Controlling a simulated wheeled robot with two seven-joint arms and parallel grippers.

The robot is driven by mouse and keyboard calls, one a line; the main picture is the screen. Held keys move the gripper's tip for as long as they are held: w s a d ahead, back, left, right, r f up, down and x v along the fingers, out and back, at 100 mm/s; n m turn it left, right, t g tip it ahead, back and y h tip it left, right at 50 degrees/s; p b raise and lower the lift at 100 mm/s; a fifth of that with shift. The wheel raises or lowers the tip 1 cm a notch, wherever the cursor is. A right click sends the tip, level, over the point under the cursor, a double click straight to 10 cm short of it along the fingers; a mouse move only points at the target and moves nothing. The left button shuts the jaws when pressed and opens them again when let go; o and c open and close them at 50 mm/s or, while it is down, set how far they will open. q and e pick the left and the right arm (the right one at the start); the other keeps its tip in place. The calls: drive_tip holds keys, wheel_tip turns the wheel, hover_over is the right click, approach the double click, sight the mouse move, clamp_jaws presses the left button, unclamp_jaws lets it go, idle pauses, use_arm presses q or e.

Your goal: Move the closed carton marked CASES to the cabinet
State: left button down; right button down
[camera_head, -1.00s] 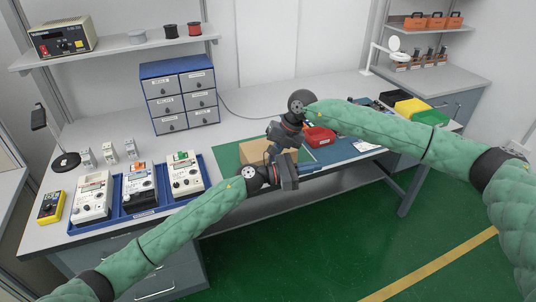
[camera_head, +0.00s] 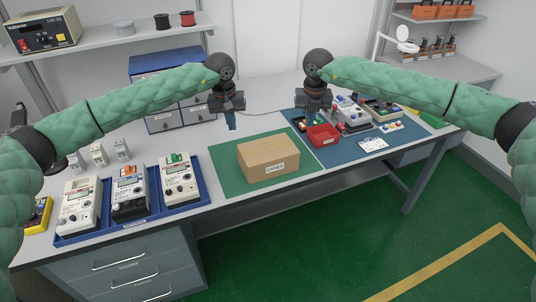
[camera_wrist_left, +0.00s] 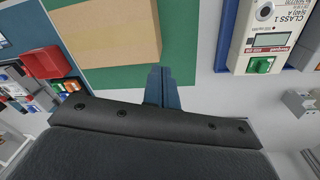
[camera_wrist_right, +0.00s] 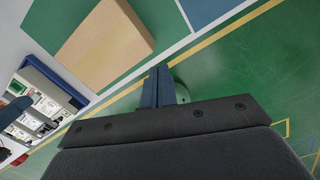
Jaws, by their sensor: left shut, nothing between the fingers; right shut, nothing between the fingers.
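The closed brown carton marked CASES (camera_head: 262,155) lies on the green mat (camera_head: 228,172) at the middle of the bench, its label facing the front. It also shows in the left wrist view (camera_wrist_left: 110,30) and the right wrist view (camera_wrist_right: 105,45). My left gripper (camera_head: 231,124) is shut and empty, raised behind and left of the carton. My right gripper (camera_head: 308,117) is shut and empty, raised behind and right of it. Both are apart from the carton.
A blue tray (camera_head: 137,221) with three meters lies left of the mat. A blue mat (camera_head: 345,157) with a red bin (camera_head: 322,135) and instruments lies right. A blue drawer unit (camera_head: 152,64) stands behind my left arm. The green floor in front is clear.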

use_arm(q)
drive_tip(key=shift+w+a+r+y, duration=0.25)
drive_tip(key=shift+w+a+r, duration=0.1)
drive_tip(key=shift+a, duration=0.25)
drive_tip(key=shift+w+a+r+y, duration=0.25)
drive_tip(key=shift+a+r, duration=0.1)
drive_tip(key=shift+a, duration=0.2)
use_arm(e)
drive_tip(key=shift+w+d+r, duration=0.2)
drive_tip(key=shift+w+d, duration=0.05)
drive_tip(key=shift+d, duration=0.05)
